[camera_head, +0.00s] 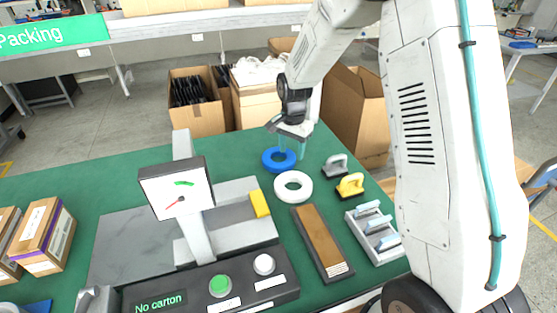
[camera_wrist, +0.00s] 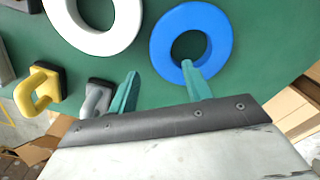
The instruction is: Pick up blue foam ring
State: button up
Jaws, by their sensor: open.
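The blue foam ring (camera_head: 279,160) lies flat on the green table, just behind the white ring. In the wrist view the blue ring (camera_wrist: 216,40) is at the upper middle right. My gripper (camera_head: 291,150) is over the ring's right part, pointing down. In the wrist view my gripper (camera_wrist: 158,82) shows two teal fingers spread apart with nothing between them. The right finger's tip overlaps the ring's hole and near rim; the left finger is outside the ring. I cannot tell how high the tips are above the table.
A white ring (camera_head: 293,186) lies in front of the blue one. A grey-handled block (camera_head: 335,166) and a yellow-handled block (camera_head: 350,186) stand to the right. A dial gauge machine (camera_head: 176,188) stands left. Cardboard boxes (camera_head: 358,112) are behind the table.

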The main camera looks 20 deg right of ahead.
aim_at(289, 161)
jog(key=f, duration=0.4)
jog(key=shift+a+f, duration=0.1)
jog(key=shift+a, duration=0.3)
jog(key=c, duration=1)
jog(key=shift+c, duration=0.2)
